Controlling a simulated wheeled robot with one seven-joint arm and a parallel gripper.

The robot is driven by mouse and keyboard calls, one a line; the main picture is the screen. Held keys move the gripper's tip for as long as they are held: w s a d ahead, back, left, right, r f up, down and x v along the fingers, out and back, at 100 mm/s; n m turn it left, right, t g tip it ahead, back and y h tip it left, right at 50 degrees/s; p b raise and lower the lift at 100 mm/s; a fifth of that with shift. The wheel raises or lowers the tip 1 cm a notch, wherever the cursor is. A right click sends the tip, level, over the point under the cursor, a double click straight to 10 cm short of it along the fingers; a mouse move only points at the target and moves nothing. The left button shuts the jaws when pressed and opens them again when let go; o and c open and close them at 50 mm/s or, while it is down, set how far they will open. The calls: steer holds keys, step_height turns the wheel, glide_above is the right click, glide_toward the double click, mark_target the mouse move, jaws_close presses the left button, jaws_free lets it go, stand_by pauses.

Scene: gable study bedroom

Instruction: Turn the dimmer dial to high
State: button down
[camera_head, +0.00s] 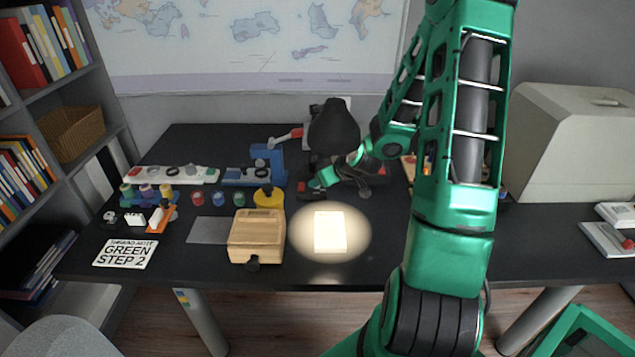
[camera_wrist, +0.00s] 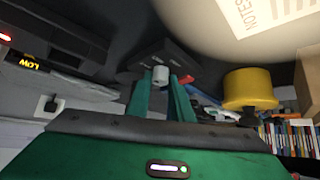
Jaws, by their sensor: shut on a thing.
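The dimmer dial (camera_wrist: 160,74) shows in the wrist view as a small pale round knob against a dark base. My gripper (camera_wrist: 161,82) has its two green fingers closed around it, one on each side. In the head view my gripper (camera_head: 314,184) is at the dark desk lamp (camera_head: 335,128), and the dial cannot be made out there. A small display (camera_wrist: 24,61) at the left of the wrist view glows orange and reads LOW, upside down.
The lit page (camera_head: 330,232) lies on the black desk (camera_head: 385,262). A wooden box (camera_head: 257,237) and yellow round thing (camera_head: 269,197) stand left of it. A blue device (camera_head: 268,160) is close left of my gripper. A large beige case (camera_head: 570,140) stands right.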

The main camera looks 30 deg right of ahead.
steer(key=shift+w, duration=0.1)
steer(key=c, duration=1.6)
jaws_free()
steer(key=shift+o, duration=0.2)
steer(key=v, duration=1)
steer(key=shift+s+r, duration=0.2)
steer(key=shift+r, duration=0.1)
